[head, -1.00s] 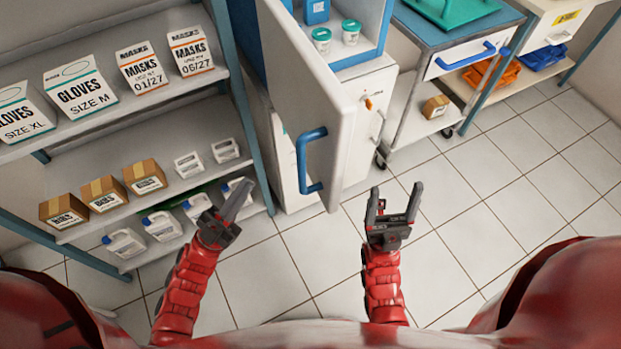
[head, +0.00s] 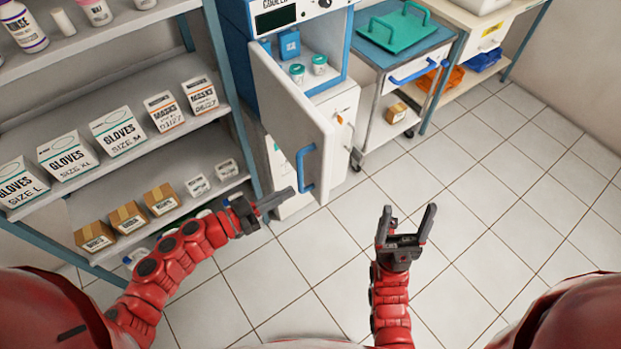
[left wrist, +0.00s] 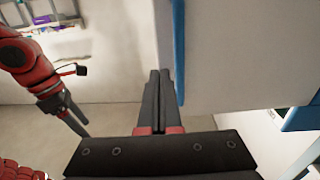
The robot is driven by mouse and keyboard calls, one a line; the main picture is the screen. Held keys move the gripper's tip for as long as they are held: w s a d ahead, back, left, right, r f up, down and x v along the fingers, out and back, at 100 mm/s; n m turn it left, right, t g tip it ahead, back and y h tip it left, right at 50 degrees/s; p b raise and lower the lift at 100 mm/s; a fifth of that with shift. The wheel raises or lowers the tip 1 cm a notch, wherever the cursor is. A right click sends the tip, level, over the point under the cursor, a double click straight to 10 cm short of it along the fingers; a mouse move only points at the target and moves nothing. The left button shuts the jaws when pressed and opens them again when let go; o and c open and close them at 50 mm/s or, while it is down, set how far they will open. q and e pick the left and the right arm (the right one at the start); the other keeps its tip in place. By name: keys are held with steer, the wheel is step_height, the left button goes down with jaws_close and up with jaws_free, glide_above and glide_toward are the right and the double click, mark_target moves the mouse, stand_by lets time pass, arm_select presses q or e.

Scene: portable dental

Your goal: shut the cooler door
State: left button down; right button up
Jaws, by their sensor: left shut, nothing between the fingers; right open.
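The cooler (head: 233,22) is a blue and white unit in the upper middle of the head view. Its white door (head: 290,115) stands open, swung toward me, with a blue handle (head: 304,168) low on its face. Inside are a blue container (head: 289,43) and two white jars with green lids (head: 297,73). My left gripper (head: 287,200) is shut and empty, just left of the door's lower edge and handle. In the left wrist view the shut fingers (left wrist: 155,100) point alongside the door's pale panel (left wrist: 240,55). My right gripper (head: 408,212) is open and empty over the floor, right of the door.
A shelf rack (head: 150,68) with glove and mask boxes stands at the left, close to my left arm. A cart (head: 431,52) with a green tray (head: 396,30) stands right of the cooler. The tiled floor (head: 490,220) at the right is clear.

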mark_target(321, 176)
arm_select(q)
steer(key=p+x, duration=0.1)
steer(key=x, duration=0.5)
steer(key=shift+d+r, duration=0.1)
steer(key=shift+r, duration=0.05)
steer(key=shift+w+d, duration=0.3)
steer(key=shift+d, duration=0.2)
